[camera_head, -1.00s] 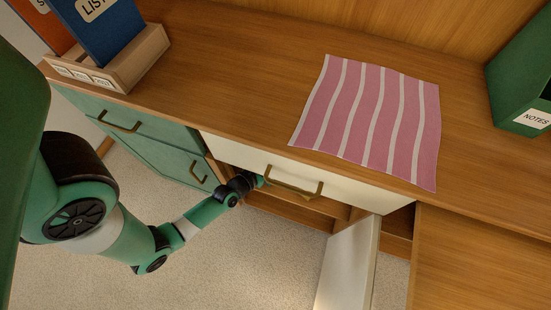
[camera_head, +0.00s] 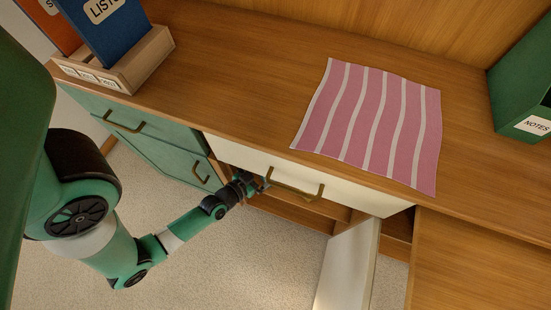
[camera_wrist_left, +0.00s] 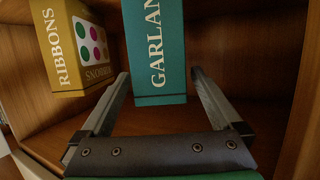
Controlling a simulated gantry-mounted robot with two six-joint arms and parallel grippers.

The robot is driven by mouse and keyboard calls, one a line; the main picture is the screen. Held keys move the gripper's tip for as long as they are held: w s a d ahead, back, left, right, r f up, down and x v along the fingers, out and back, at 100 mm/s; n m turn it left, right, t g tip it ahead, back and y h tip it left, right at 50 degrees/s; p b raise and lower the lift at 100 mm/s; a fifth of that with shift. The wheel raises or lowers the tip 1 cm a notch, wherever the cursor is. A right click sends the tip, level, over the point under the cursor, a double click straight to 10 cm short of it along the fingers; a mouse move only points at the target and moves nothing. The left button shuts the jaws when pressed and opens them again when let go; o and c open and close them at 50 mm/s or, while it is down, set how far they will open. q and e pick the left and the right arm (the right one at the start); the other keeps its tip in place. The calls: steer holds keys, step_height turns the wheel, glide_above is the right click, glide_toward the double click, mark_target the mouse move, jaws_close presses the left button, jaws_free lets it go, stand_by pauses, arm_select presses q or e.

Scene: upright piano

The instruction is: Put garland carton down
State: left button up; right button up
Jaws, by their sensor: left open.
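The garland carton (camera_wrist_left: 157,50) is a teal box with "GARLAN" in white letters, seen in the left wrist view. It stands upright on the wooden floor of a cabinet compartment (camera_wrist_left: 215,120); its top is cut off by the frame. My left gripper (camera_wrist_left: 159,74) is open, with its fingers apart on either side of the carton's lower front and clear space between the palm and the box. In the head view my left gripper (camera_head: 263,184) is at the compartment opening under the cream drawer (camera_head: 310,172), and the carton is hidden. My right gripper is not in view.
A yellow ribbons box (camera_wrist_left: 72,45) stands left of the carton. An open cabinet door (camera_head: 348,265) juts out to the right of the opening. A brass drawer handle (camera_head: 295,190) is close to my left gripper. A striped cloth (camera_head: 370,125) lies on top.

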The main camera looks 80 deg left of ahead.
arm_select(q)
steer(key=p+v, duration=0.1)
steer(key=v, duration=0.5)
steer(key=shift+s+d+p, duration=0.2)
steer(key=shift+s+p, duration=0.15)
steer(key=shift+r, duration=0.15)
